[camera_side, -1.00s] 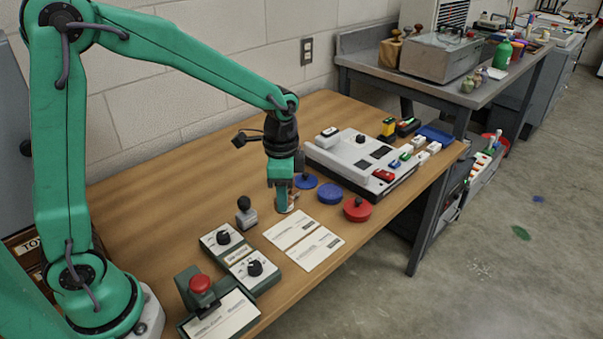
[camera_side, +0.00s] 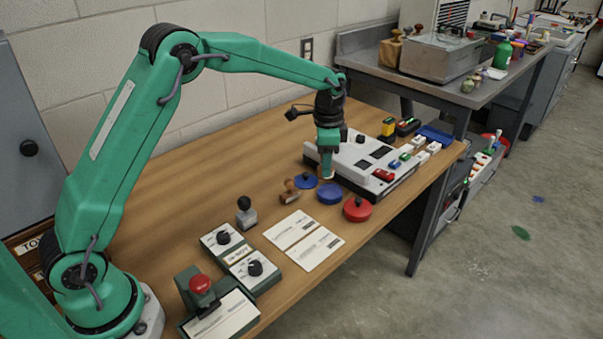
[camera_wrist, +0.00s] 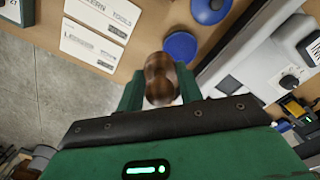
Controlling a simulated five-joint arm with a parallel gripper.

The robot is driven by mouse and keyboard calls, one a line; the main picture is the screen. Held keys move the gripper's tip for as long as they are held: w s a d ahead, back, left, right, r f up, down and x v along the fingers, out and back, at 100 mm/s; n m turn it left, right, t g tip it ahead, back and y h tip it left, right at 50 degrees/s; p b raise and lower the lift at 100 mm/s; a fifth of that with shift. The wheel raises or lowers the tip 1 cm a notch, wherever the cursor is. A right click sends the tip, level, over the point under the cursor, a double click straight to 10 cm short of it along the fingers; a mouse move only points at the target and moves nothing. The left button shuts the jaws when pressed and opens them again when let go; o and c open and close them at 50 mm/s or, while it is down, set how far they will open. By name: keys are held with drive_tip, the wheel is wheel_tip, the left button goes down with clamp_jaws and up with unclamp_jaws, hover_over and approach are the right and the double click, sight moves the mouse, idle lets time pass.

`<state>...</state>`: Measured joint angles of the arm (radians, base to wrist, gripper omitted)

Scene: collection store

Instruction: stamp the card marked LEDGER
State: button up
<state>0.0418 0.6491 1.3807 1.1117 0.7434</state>
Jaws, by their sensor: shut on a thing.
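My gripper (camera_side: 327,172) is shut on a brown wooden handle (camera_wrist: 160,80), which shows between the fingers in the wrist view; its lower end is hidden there. In the side view it hangs close over the round blue pad (camera_side: 330,193); I cannot tell whether they touch. The blue pad also shows in the wrist view (camera_wrist: 180,46). The card reading LEDGER (camera_wrist: 93,46) lies flat, the lower of two cards in the wrist view; it is the right-hand card (camera_side: 315,250) in the side view. The other card (camera_side: 290,229) lies beside it.
A brown wooden stamp (camera_side: 290,191) lies tilted on the table. A grey stamp (camera_side: 246,213) stands left of the cards. A blue lid (camera_side: 305,180) and a red lid (camera_side: 357,209) flank the pad. A grey machine (camera_side: 362,160) stands behind. Dial boxes (camera_side: 254,270) sit in front.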

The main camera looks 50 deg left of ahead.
drive_tip(key=shift+w+a+f, duration=0.2)
drive_tip(key=shift+w, duration=0.45)
drive_tip(key=shift+w+a+f, duration=0.2)
drive_tip(key=shift+w+a, duration=0.05)
drive_tip(key=shift+w, duration=0.4)
drive_tip(key=shift+w+a+f, duration=0.2)
drive_tip(key=shift+w, duration=0.45)
drive_tip(key=shift+f, duration=0.2)
drive_tip(key=shift+f, duration=2.8)
drive_tip(key=shift+f, duration=0.55)
wheel_tip(320, 180, up, 7)
idle(0.3)
